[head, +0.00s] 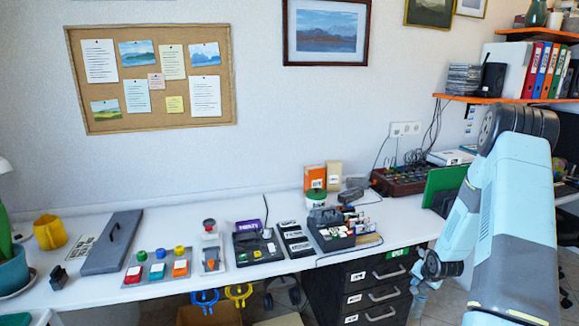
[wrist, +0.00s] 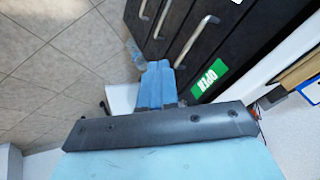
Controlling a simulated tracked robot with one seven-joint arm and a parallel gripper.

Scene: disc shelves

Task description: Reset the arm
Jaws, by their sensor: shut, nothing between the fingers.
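My arm, pale blue with dark joints, is bent at the right of the head view, in front of the bench's right end. My gripper (wrist: 157,72) shows in the wrist view as two blue fingers pressed together, with nothing between them. It points down toward the floor beside the black drawer cabinet (wrist: 215,45). The cabinet also shows in the head view (head: 340,293), with silver handles and a green label. The fingers appear apart from the cabinet, though the exact gap is hard to tell.
An orange shelf (head: 500,100) with binders is at the upper right. Tiled floor (wrist: 55,75) lies open left of the gripper.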

